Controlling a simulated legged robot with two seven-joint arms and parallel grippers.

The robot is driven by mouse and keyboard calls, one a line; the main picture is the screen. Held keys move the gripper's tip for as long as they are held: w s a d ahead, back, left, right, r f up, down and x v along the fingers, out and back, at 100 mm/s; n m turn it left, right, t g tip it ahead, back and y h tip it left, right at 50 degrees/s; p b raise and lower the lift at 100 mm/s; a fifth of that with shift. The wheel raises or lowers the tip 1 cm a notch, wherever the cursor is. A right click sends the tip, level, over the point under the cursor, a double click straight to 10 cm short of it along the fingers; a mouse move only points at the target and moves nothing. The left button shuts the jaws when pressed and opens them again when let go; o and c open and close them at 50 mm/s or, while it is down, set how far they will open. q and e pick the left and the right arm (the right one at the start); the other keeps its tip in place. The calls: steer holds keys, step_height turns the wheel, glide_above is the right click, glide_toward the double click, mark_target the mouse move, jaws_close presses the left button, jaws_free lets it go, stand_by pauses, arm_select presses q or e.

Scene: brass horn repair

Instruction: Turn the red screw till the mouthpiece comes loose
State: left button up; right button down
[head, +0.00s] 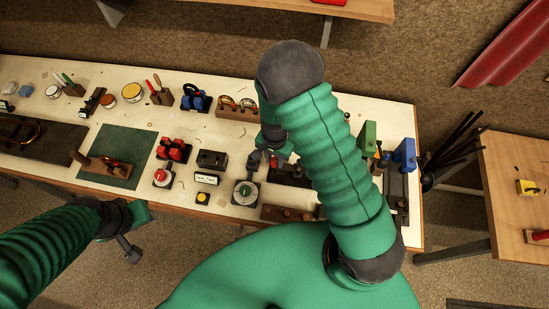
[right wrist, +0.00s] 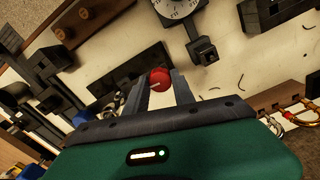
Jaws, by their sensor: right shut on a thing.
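The red screw (right wrist: 159,78), with a round red head bearing a pale mark, sits between the fingertips of my right gripper (right wrist: 160,88) in the right wrist view. The fingers are shut on it. A dark block (right wrist: 125,78) lies right beside it. In the head view my right gripper (head: 269,155) is over the bench, partly hidden by my own arm, with a small red spot at its tip. I cannot make out the mouthpiece. My left gripper (head: 130,248) hangs off the bench's front edge, away from the objects; its jaws are too small to read.
The cream bench (head: 215,125) carries a green mat (head: 120,150), a red button (head: 161,177), a small display (head: 206,179), a round dial (head: 245,191) and horn parts on a wooden rack (head: 237,112). Green and blue blocks (head: 405,153) stand at the right end.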

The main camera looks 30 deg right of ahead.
mark_target(274, 160)
steer(key=shift+w+r, duration=0.15)
steer(key=shift+w, duration=0.15)
steer(key=c, duration=1.3)
jaws_free()
steer(key=shift+c, duration=0.2)
steer(key=shift+o, duration=1.4)
steer(key=shift+s, duration=0.1)
step_height(274, 160, up, 16)
steer(key=b, duration=0.1)
steer(key=shift+r+b, duration=0.25)
steer(key=shift+b, duration=0.1)
steer(key=shift+f, duration=0.1)
